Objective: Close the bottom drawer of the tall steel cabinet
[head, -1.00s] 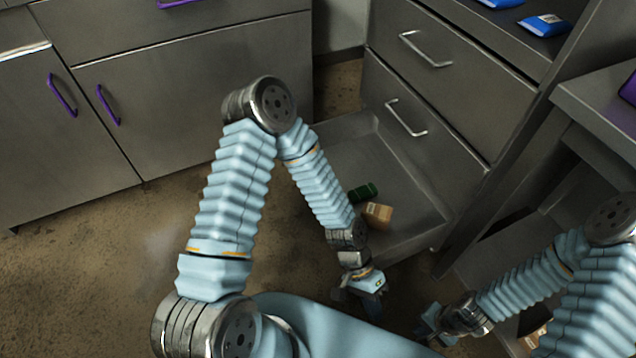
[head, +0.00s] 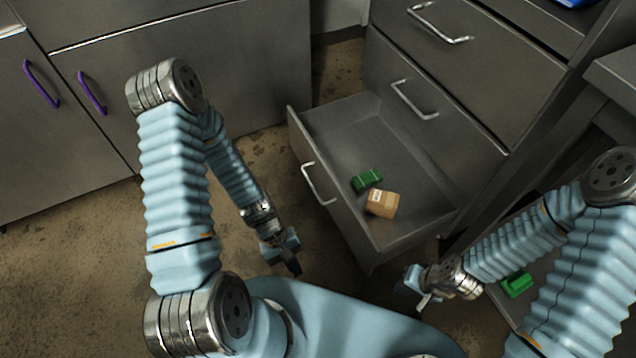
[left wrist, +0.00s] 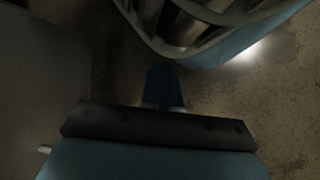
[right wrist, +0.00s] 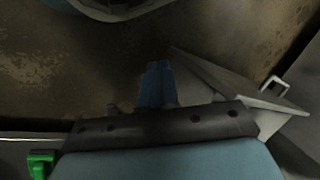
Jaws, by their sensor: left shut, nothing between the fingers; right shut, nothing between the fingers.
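The tall steel cabinet (head: 440,75) stands at the upper right. Its bottom drawer (head: 335,222) is pulled out, and its front with a bar handle (head: 318,184) faces lower left. A green box (head: 367,180) and a brown carton (head: 383,204) lie inside. My left gripper (head: 290,264) is shut and empty, just left of the drawer front and apart from it. Its fingers (left wrist: 163,88) also show in the left wrist view. My right gripper (head: 416,289) is shut and empty, below the drawer's near right corner. Its fingers (right wrist: 157,85) show in the right wrist view.
A low steel cabinet with purple handles (head: 92,92) stands at the left. A steel bench (head: 615,85) is at the right, with another green item (head: 517,284) low beneath it, beside my right arm. Bare brown floor (head: 75,270) lies left of the drawer.

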